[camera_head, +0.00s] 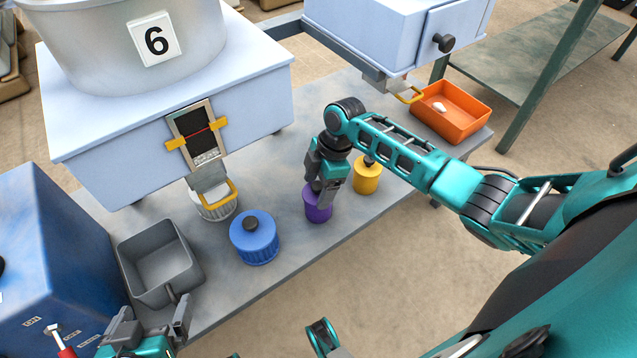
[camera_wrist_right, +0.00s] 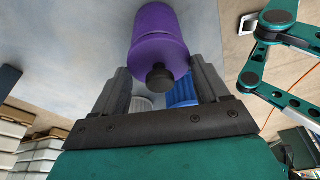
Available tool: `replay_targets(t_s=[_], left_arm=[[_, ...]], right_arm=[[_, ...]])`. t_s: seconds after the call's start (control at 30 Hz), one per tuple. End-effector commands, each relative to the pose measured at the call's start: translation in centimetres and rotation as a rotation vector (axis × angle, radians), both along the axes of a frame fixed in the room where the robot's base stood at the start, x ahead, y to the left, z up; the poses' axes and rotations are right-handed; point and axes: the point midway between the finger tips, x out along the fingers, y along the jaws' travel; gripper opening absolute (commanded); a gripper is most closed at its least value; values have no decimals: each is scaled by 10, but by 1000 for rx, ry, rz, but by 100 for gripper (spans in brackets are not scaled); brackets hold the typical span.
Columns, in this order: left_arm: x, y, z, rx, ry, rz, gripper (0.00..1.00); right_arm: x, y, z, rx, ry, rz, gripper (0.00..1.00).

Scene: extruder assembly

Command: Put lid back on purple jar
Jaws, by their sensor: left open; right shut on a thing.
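The purple jar (camera_head: 318,206) stands on the grey table between the blue and yellow jars. In the right wrist view, the purple lid (camera_wrist_right: 162,50) with its black knob (camera_wrist_right: 159,77) sits between the fingers, in line with the jar. The seam between lid and jar is not clear. My right gripper (camera_head: 325,188) points down over the jar and is shut on the lid, hiding much of it in the head view. My left gripper (camera_head: 150,325) is open and empty at the bottom left, near the grey bin.
A blue jar (camera_head: 254,240) with a black knob stands left of the purple jar, and a yellow jar (camera_head: 367,178) close behind right.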

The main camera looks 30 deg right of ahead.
Motion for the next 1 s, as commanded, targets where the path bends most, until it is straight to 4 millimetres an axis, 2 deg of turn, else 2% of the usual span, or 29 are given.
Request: replay_targets(t_s=[1.0], left_arm=[[2, 0, 7, -1, -7, -2, 99]], right_arm=[[0, -2, -1, 0, -1, 0, 46]])
